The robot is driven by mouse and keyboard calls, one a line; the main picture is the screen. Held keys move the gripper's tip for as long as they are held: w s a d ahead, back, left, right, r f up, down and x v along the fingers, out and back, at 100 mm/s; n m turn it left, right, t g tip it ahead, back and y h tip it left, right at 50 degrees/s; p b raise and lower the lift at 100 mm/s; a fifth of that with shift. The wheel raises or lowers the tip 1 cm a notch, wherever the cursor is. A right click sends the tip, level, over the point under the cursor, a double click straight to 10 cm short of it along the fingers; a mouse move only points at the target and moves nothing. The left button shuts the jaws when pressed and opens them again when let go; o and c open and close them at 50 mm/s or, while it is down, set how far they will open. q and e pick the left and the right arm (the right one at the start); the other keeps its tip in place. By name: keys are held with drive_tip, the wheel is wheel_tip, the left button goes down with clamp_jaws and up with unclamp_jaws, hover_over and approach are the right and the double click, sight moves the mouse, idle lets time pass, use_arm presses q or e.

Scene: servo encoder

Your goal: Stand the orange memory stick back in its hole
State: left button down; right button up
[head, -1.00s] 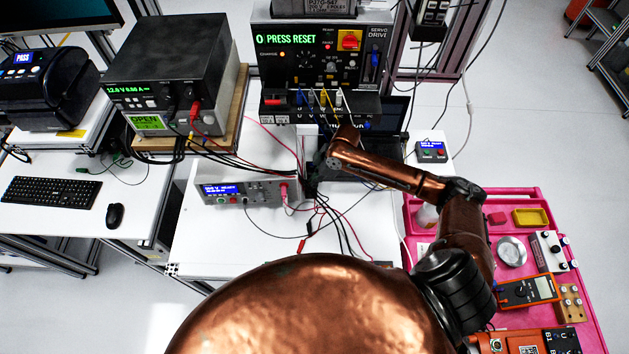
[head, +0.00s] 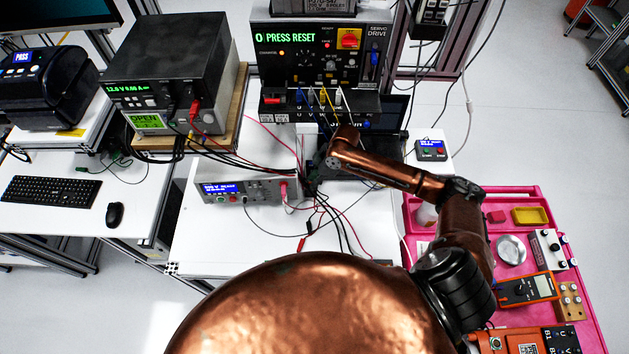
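I cannot pick out the orange memory stick or its hole with certainty. A small wooden block (head: 570,301) with several round fittings sits on the pink cart at the right. My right arm reaches from the lower right to the white bench, and its dark gripper (head: 315,172) is among the cables below the servo drive. The gripper is small and mixed with dark wires, so its fingers and anything between them cannot be made out. My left gripper is out of view.
The servo drive (head: 283,60) reads "PRESS RESET". A grey power supply (head: 165,75) and a bench meter (head: 245,187) stand to the left. Cables cross the white bench (head: 220,245). The pink cart (head: 500,200) holds a yellow tray (head: 530,216), a metal dish (head: 511,250) and an orange multimeter (head: 528,290).

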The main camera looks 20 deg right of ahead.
drive_tip(key=v, duration=1.2)
